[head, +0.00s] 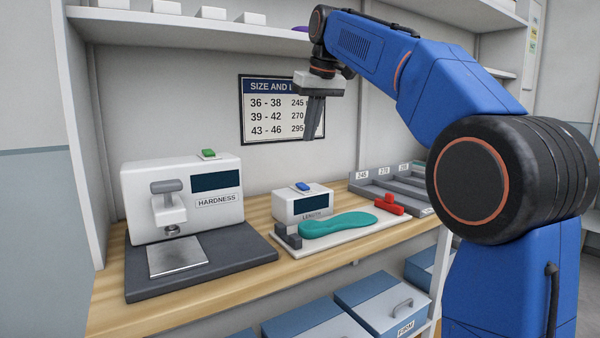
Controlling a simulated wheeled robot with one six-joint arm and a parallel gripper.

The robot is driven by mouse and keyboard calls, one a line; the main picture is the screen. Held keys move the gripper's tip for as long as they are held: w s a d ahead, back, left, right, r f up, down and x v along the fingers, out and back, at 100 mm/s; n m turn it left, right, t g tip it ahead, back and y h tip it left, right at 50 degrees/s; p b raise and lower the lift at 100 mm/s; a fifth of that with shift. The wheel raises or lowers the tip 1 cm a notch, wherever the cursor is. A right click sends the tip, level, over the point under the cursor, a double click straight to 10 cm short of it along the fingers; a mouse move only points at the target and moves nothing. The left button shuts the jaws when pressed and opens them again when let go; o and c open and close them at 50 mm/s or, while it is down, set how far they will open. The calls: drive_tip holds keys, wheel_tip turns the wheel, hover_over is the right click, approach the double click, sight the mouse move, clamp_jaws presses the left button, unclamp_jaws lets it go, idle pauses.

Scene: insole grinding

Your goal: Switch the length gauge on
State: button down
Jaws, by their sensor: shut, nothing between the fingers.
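The length gauge (302,206) is a white box labelled LENGTH with a dark, blank display. A blue button (302,186) sits on its top. Its white base plate (330,238) carries a teal insole (338,224), which lies between a dark end block (288,237) at the left and a red slider (390,204) at the right. My gripper (310,138) points down in the air, above the gauge and apart from it. Its fingers are together and empty.
A hardness tester (182,185) with a green button (208,154) stands at the left. A grey sorting tray (372,186) with size labels stands at the right. A size chart (262,112) hangs behind. Shelves are above, and blue bins (375,302) are below the wooden bench.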

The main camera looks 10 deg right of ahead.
sight(300, 184)
drive_tip(key=shift+w+a+r, duration=0.15)
drive_tip(key=shift+w+r, duration=0.2)
drive_tip(key=shift+w, duration=0.35)
drive_tip(key=x, duration=0.9)
drive_tip(key=s+x, duration=0.1)
drive_tip(key=x, duration=0.4)
drive_tip(key=shift+w+f, duration=0.1)
drive_tip(key=shift+f, duration=0.05)
drive_tip(key=shift+w+f, duration=0.2)
drive_tip(key=shift+f, duration=0.1)
drive_tip(key=shift+s, duration=0.2)
drive_tip(key=shift+s+d+r, duration=0.1)
drive_tip(key=shift+s+d, duration=0.2)
drive_tip(key=shift+s, duration=0.3)
